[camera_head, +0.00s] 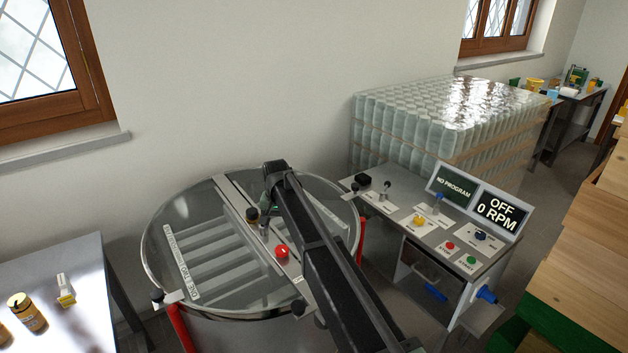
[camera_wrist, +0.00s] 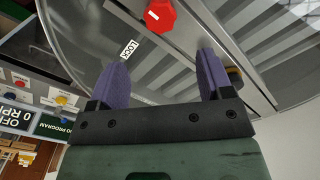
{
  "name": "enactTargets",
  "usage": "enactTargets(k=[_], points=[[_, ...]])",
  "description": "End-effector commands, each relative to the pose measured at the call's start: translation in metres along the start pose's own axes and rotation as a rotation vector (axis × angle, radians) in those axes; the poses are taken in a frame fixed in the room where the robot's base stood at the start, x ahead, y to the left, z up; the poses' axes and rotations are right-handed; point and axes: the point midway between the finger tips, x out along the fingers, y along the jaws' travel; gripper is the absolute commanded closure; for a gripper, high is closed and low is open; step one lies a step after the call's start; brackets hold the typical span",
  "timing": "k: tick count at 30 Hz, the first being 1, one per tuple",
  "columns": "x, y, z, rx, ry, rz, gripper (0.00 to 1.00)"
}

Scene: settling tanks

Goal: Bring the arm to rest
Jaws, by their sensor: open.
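My gripper (camera_wrist: 160,78) is open and empty, with two purple finger pads apart in the wrist view. In the head view my black arm reaches over the round steel tank (camera_head: 152,268), and my gripper is partly hidden by the arm. The tank has a clear cover and a metal crossbar (camera_head: 236,205). A red knob (camera_head: 282,251) sits on the crossbar; it also shows in the wrist view (camera_wrist: 160,15), beyond the fingers and near a LOCK label (camera_wrist: 129,48). I see no contact between the fingers and the knob, though the gap is hard to judge.
A control panel (camera_head: 405,212) with switches stands right of the tank; its screens (camera_head: 497,212) read NO PROGRAM and OFF 0 RPM. Wrapped jars (camera_head: 400,125) stack behind it. A metal table (camera_head: 60,290) holding small jars is at left. Wooden boxes (camera_head: 585,265) stand at right.

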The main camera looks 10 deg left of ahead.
Motion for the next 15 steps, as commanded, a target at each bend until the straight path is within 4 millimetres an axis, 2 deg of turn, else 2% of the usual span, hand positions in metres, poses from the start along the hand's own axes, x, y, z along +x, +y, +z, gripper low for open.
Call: enactTargets(k=[2,5,8,9,11,12,15], points=[[0.0,0.001,0.002,-0.056,0.0,0.0,0.27],[0.002,0.034,0.055,-0.161,0.0,0.001,0.27],[0.011,0.109,0.107,-0.191,0.0,0.001,0.27],[0.015,0.143,0.13,-0.191,0.0,0.001,0.27],[0.021,0.193,0.165,-0.179,0.0,0.001,0.27],[0.025,0.224,0.188,-0.165,0.0,0.001,0.27],[0.036,0.296,0.251,-0.103,0.0,0.001,0.27]])
